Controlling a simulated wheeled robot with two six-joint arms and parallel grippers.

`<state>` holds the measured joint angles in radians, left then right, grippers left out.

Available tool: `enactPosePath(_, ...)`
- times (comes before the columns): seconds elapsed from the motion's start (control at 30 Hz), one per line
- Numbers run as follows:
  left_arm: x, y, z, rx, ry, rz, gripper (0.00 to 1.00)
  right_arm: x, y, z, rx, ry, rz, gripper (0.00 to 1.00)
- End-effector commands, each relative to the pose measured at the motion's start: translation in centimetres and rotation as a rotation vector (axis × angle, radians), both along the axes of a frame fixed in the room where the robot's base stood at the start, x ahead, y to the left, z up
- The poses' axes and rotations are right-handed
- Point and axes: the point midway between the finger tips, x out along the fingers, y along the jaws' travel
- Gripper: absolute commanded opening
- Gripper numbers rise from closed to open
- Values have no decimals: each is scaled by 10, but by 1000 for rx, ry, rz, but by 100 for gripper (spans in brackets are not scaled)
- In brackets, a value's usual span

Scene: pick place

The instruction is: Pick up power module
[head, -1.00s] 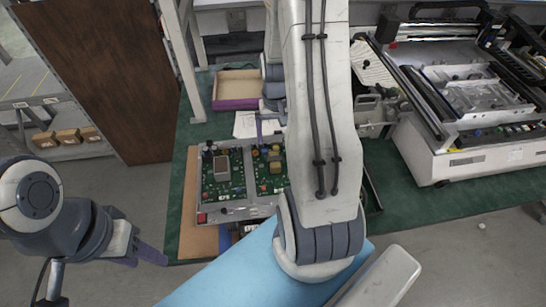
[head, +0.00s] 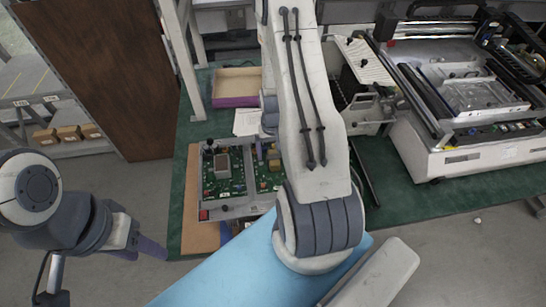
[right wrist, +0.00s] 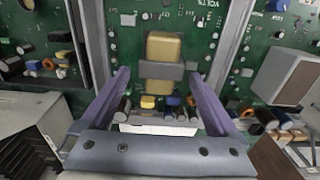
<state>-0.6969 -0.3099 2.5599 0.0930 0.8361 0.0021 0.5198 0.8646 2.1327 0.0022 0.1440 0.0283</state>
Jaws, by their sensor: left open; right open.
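In the right wrist view, a gold block with a grey band (right wrist: 164,48) stands on a green circuit board; it looks like the power module, though I cannot be sure. My right gripper (right wrist: 159,76) is open, its purple fingers to either side of the block's lower end, with nothing gripped. I cannot tell whether they touch the board. In the head view my right arm hides the right gripper and part of the board tray (head: 237,208). My left gripper (head: 152,250) is empty and open, left of the table's front edge and away from the boards.
Small capacitors and coils crowd the boards. A purple-edged open box (head: 236,84) lies behind the tray. A large white machine (head: 470,150) stands at the right.

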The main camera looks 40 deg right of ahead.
Motion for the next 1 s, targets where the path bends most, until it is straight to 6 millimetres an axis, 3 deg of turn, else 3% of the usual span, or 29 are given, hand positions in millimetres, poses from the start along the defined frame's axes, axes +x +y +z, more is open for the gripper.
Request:
enactPosePath(0.13, 0, 0, 0, 0, 0, 0, 50, 0, 0, 0, 0, 0, 0, 95)
enactPosePath(0.3, 0, 0, 0, 0, 0, 0, 50, 0, 0, 0, 0, 0, 0, 30)
enactPosePath(0.4, 0, 0, 0, 0, 0, 0, 50, 0, 0, 0, 0, 0, 0, 0)
enactPosePath(1.0, 0, 0, -4, 0, 0, 0, 50, 1, -1, 12, -3, -4, 0, 0)
